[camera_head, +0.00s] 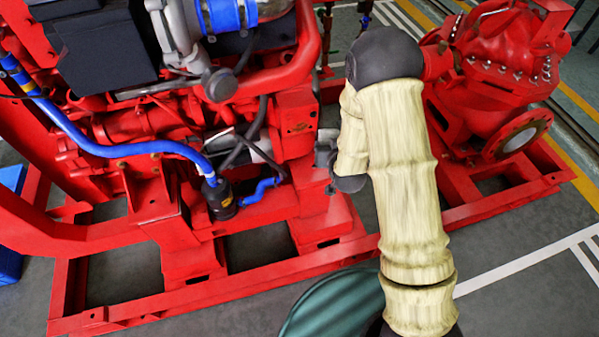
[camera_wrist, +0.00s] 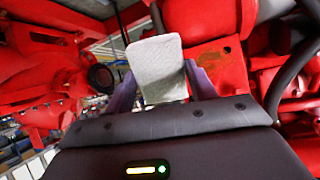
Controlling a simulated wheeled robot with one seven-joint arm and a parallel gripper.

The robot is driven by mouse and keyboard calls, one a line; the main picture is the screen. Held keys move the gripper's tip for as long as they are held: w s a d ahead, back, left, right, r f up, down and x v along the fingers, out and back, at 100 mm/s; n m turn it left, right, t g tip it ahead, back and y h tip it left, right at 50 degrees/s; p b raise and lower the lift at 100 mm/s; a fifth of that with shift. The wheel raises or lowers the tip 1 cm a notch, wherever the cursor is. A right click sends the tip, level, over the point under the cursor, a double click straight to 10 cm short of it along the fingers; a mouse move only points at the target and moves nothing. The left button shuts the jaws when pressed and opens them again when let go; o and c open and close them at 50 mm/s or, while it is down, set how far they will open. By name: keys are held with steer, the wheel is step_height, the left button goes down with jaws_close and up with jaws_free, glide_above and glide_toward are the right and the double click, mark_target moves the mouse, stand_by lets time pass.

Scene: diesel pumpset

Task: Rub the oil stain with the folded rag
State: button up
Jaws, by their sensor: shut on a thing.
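The folded rag (camera_wrist: 156,68) is a pale grey-white block in the wrist view, upright between the two purple fingers of my gripper (camera_wrist: 160,80), which is shut on it. The oil stain (camera_wrist: 208,59) shows as a brownish patch on a red panel just right of the rag. I cannot tell whether the rag touches the panel. In the head view a small dark brown mark (camera_head: 297,127) lies on a red box of the pumpset, left of my arm. My arm hides most of the gripper and the rag there.
A blue hose (camera_head: 110,148) and dark hoses (camera_head: 250,135) run left of the red box. In the wrist view a thick dark hose (camera_wrist: 288,70) curves close on the right. The red pump (camera_head: 500,60) stands right of my arm. Grey floor (camera_head: 510,300) is open at lower right.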

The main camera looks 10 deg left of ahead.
steer(key=s+a+f+n+t+y+b, duration=0.1)
steer(key=s+a+t+y+b, duration=0.3)
steer(key=a+b, duration=0.4)
steer(key=s+n+t+b, duration=0.1)
steer(key=b, duration=0.4)
steer(key=shift+s+a+y, duration=0.15)
steer(key=shift+s+y, duration=0.05)
steer(key=shift+y, duration=0.1)
steer(key=shift+w+f, duration=0.1)
steer(key=p+x, duration=0.2)
steer(key=x, duration=0.4)
steer(key=shift+a, duration=0.15)
steer(key=shift+x, duration=0.85)
stand_by(0.5)
